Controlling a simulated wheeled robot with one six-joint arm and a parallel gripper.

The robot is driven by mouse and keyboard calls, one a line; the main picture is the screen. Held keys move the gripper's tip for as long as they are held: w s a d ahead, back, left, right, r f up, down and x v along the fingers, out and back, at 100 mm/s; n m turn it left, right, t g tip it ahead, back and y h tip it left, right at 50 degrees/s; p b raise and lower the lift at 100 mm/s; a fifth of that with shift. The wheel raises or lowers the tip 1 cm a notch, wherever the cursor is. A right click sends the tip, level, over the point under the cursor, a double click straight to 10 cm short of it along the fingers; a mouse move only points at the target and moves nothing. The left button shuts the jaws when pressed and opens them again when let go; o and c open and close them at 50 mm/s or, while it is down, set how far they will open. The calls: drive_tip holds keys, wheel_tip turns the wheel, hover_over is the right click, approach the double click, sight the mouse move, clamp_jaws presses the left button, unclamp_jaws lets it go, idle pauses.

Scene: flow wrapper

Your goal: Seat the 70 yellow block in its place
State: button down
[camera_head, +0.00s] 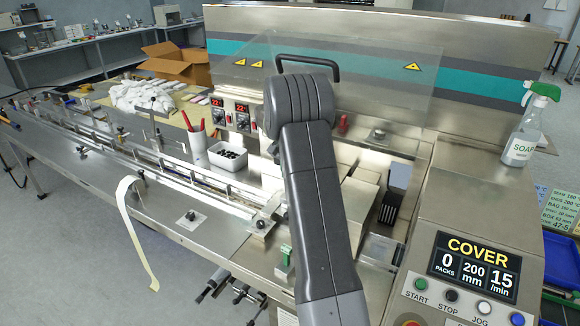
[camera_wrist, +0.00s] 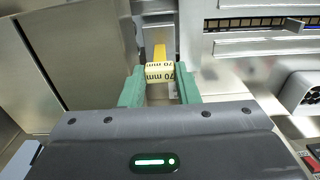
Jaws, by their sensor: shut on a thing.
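In the head view my own arm hides the gripper and the block.
The steel wrapper has a clear guard (camera_head: 390,90) behind my arm and a control panel (camera_head: 473,262) at right. A white bin (camera_head: 231,156) and a pen cup (camera_head: 197,145) stand left of my arm. A spray bottle (camera_head: 525,135) stands far right.

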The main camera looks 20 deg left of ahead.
drive_tip(key=shift+f, duration=0.9)
drive_tip(key=shift+f+b, duration=0.75)
drive_tip(key=shift+f, duration=0.6)
drive_tip(key=shift+f+b, duration=1.25)
drive_tip(key=shift+f, duration=0.95)
drive_tip(key=c, duration=1)
unclamp_jaws()
drive_tip(key=shift+f, duration=0.1)
wheel_tip(320, 180, up, 14)
drive_tip(key=shift+a+b, duration=0.15)
drive_tip(key=shift+b, duration=0.9)
